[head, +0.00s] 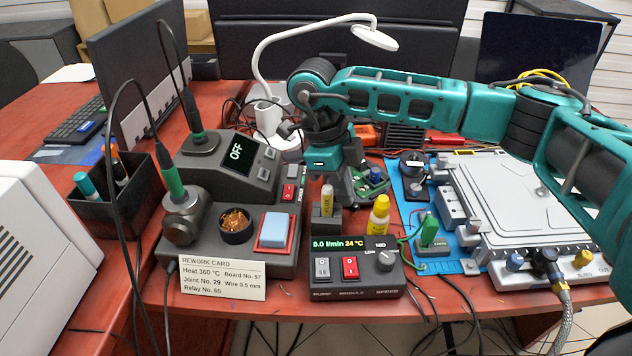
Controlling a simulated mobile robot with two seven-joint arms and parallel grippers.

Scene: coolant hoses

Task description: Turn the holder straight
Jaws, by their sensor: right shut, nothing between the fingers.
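My left gripper is not in view.
A yellow bottle (379,214) stands right of the holder, behind the pump box (355,268). The soldering station (234,168) is close on the left. A blue mat (408,200) with a silver plate (515,205) lies right. A white lamp (268,118) stands behind.

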